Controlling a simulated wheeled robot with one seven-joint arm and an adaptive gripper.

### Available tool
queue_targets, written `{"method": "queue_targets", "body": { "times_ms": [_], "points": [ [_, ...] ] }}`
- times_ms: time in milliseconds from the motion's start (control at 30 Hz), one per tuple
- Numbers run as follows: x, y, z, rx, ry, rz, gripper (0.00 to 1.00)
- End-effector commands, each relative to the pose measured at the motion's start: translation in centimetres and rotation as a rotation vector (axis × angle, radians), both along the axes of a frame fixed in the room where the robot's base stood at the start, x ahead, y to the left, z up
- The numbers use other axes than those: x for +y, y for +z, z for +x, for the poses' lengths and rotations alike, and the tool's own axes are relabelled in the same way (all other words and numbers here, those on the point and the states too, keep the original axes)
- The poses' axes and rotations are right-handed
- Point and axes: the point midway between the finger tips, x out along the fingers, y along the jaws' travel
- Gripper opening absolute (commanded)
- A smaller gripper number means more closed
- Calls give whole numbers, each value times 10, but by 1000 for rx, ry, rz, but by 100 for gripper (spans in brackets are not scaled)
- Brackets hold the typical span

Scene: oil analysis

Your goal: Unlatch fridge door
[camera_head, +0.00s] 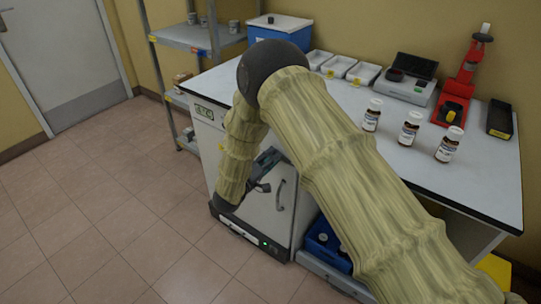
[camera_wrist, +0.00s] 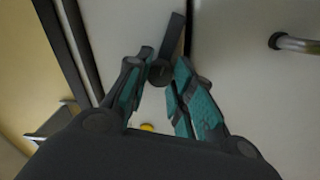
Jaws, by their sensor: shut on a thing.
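The fridge (camera_head: 278,222) is a white cabinet under the left part of the bench, with a curved handle (camera_head: 281,194) on its door. The handle also shows in the wrist view (camera_wrist: 298,44), at the right and apart from my fingers. The latch (camera_wrist: 174,36) is a dark lever with a round pivot, over the seam between the panels. My gripper (camera_wrist: 163,62) has its teal-and-black fingers on both sides of the latch near the pivot and is shut on it. In the head view my gripper (camera_head: 264,170) is at the fridge front, partly hidden by my arm.
The bench (camera_head: 455,188) carries several brown bottles (camera_head: 409,130), white trays (camera_head: 362,73), a balance-like device (camera_head: 404,88) and a red stand (camera_head: 463,85). A blue crate (camera_head: 322,242) stands right of the fridge. A shelf rack (camera_head: 183,35) is behind. The tiled floor at left is clear.

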Motion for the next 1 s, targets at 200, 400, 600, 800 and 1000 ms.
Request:
{"method": "queue_targets", "body": {
  "times_ms": [200,400,600,800,1000],
  "points": [
    [0,0,-1,98,0,-130,0],
    [0,0,-1,158,0,-214,0],
    [0,-1,-1,191,0,-259,0],
    [0,-1,-1,202,1,-275,0],
    [0,-1,-1,203,1,-276,0]
  ]
}}
